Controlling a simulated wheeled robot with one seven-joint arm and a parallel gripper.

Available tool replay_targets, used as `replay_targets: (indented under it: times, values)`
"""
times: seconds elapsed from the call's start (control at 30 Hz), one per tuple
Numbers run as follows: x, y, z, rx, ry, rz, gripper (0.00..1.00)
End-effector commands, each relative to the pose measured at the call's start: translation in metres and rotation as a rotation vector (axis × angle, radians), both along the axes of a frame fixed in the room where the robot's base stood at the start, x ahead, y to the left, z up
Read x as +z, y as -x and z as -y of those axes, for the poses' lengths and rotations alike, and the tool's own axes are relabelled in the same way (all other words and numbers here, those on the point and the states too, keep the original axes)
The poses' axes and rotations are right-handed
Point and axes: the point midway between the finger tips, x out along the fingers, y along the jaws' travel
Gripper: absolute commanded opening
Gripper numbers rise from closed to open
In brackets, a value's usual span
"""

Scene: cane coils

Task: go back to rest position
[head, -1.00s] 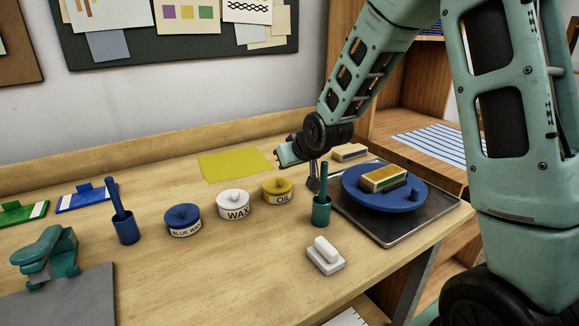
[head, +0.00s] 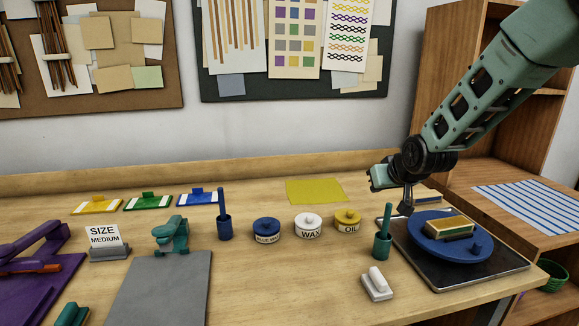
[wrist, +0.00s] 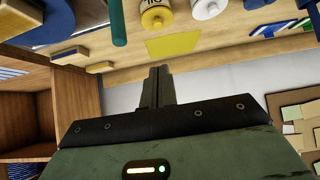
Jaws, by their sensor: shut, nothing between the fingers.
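My gripper (head: 407,207) is in the head view at the right, pointing down above the table, just left of the blue turntable and behind the green cup with a stick. In the wrist view its fingers (wrist: 157,72) are closed together with nothing between them. My arm reaches in from the upper right of the head view.
A blue turntable (head: 481,251) bears a yellow-topped block (head: 449,228) on a dark tray. The green cup (head: 382,246), oil tin (head: 347,222), wax tin (head: 308,229) and white block (head: 377,284) stand nearby. A wooden shelf (head: 437,90) rises behind at the right.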

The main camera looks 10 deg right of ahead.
Motion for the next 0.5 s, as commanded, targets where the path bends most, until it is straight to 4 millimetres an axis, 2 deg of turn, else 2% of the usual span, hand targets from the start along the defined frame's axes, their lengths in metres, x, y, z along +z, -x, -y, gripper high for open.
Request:
replay_targets:
  times: [0.07, 0.13, 0.27, 0.3, 0.37, 0.4, 0.47, 0.5]
  values:
    - [0.0, 0.008, -0.016, 0.025, -0.004, -0.023, 0.0]
    - [-0.001, 0.023, -0.042, 0.066, -0.009, -0.064, 0.0]
    - [-0.005, 0.077, -0.107, 0.184, -0.011, -0.194, 0.0]
    - [-0.006, 0.099, -0.127, 0.228, -0.005, -0.242, 0.0]
    - [-0.009, 0.135, -0.153, 0.29, 0.007, -0.316, 0.0]
    - [-0.01, 0.16, -0.168, 0.334, 0.02, -0.366, 0.0]
    - [-0.012, 0.199, -0.187, 0.396, 0.043, -0.439, 0.0]
    - [-0.014, 0.226, -0.196, 0.437, 0.063, -0.488, 0.0]
